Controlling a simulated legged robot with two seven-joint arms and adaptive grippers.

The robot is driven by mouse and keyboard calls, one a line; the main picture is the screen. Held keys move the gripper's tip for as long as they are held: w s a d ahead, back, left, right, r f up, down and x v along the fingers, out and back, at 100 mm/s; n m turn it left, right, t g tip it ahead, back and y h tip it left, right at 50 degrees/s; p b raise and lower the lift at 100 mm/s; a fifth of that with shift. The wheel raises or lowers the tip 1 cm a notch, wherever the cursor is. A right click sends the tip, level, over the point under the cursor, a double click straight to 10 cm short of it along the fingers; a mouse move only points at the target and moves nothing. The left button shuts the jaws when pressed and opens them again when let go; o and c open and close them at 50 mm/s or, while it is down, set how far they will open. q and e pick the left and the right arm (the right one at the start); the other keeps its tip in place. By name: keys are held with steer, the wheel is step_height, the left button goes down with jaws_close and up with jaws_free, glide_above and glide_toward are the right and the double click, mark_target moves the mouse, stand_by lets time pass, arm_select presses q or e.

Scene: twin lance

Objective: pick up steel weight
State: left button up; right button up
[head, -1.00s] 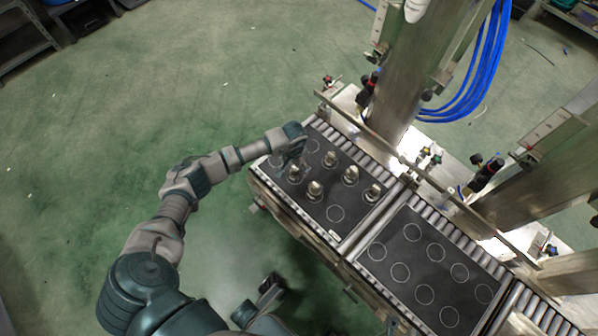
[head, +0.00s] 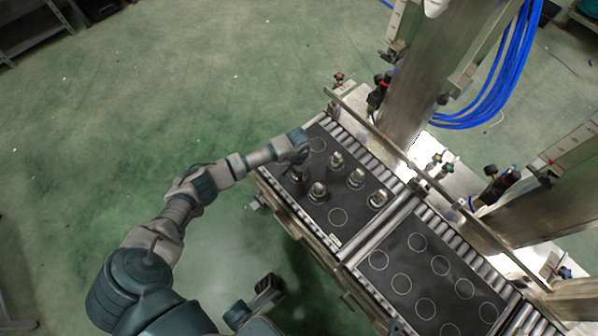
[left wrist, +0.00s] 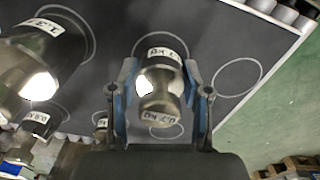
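My left gripper (head: 298,170) points down over the left part of the near dark mat. In the left wrist view its two fingers (left wrist: 160,80) stand either side of a shiny steel weight (left wrist: 160,75) with a white label and a rounded knob. The fingers are spread, with the weight between them; I see no clear grip on it. The weight appears to stand upright on the mat inside a white ring. In the head view, the gripper partly hides it. Other steel weights (head: 318,191) stand nearby on the same mat.
A larger labelled weight (left wrist: 40,55) stands close on the left in the left wrist view. A second dark mat (head: 410,270) with empty rings lies to the right. Rollers, a rail (head: 400,158) and metal columns (head: 425,75) border the far side.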

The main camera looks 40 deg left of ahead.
arm_select(q)
jaws_close()
steer(key=shift+r, duration=0.15)
